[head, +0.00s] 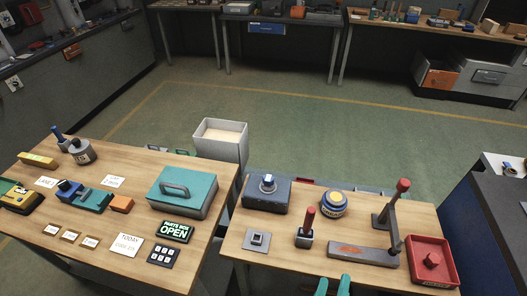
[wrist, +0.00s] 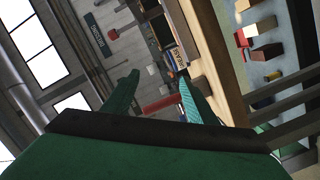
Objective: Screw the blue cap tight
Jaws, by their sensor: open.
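My gripper (head: 333,286) shows as two green fingertips at the front edge of that table, well in front of both. In the wrist view my gripper (wrist: 157,78) has its fingers apart with nothing held between them, and neither piece can be made out there.
On the right-hand table (head: 285,262), a red-handled tool (head: 305,230), a lever press with red knob (head: 385,222) and a red tray (head: 432,248) stand near my gripper. The left table holds a teal box (head: 182,195) and several small items. Green floor lies behind.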

